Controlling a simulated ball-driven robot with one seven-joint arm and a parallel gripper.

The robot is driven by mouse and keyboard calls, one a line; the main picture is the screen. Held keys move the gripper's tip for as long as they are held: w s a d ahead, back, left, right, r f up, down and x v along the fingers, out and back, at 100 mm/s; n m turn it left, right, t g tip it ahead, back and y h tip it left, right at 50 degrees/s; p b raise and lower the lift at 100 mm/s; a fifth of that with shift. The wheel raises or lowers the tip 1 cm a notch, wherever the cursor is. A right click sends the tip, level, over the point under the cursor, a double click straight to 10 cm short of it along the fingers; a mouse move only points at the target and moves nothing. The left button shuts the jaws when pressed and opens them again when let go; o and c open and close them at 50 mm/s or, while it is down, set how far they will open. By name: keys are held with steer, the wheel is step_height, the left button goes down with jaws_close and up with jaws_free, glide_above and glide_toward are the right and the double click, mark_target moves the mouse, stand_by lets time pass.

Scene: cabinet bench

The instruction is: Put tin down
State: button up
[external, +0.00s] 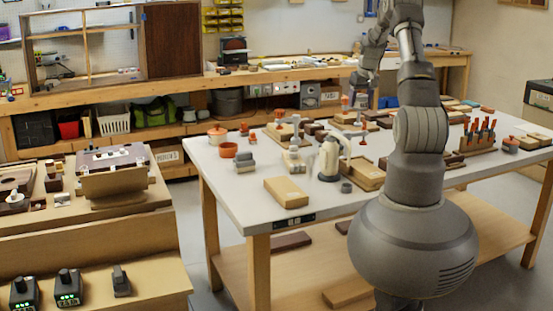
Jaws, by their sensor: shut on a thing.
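My gripper (361,92) hangs from my arm over the white-topped table, in the far middle part of the external view. It is shut on a small greyish thing, the tin (361,103), which shows only as a few pixels between and below the fingers. The tin looks held above the tabletop (235,190); its exact height and tilt are too small to tell. A thin red and grey upright piece (363,132) shows just below it.
A cream kettle-like jug (330,158), a dark small cup (346,187) and a wooden block (286,192) stand near the front edge. An orange bowl (228,150) and lidded pot (217,136) are at left. A screwdriver rack (478,138) stands right. The front left tabletop is clear.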

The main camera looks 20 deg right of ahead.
steer(key=s+a+n+y, duration=0.3)
steer(key=a+n, duration=0.5)
steer(key=a, duration=1.8)
steer(key=s+a+n+g+p, duration=0.15)
steer(key=s+a+n, duration=0.55)
steer(key=s+a, duration=0.7)
steer(key=shift+g+y, duration=0.25)
steer(key=shift+y, duration=0.05)
steer(key=x, duration=0.5)
steer(key=d+x, duration=0.1)
steer(key=x, duration=0.4)
steer(key=d+x, duration=0.1)
steer(key=x, duration=0.4)
steer(key=shift+w+d+f, duration=0.2)
steer(key=shift+w+f, duration=0.25)
steer(key=shift+f, duration=0.05)
steer(key=b, duration=0.4)
glide_above(233, 183)
steer(key=d, duration=0.1)
steer(key=shift+s+d+f, duration=0.15)
steer(key=shift+s+f, duration=0.05)
steer(key=shift+f, duration=0.65)
step_height(233, 183, down, 4)
steer(key=shift+r+b, duration=0.2)
steer(key=shift+b, duration=0.85)
steer(key=shift+r, duration=0.15)
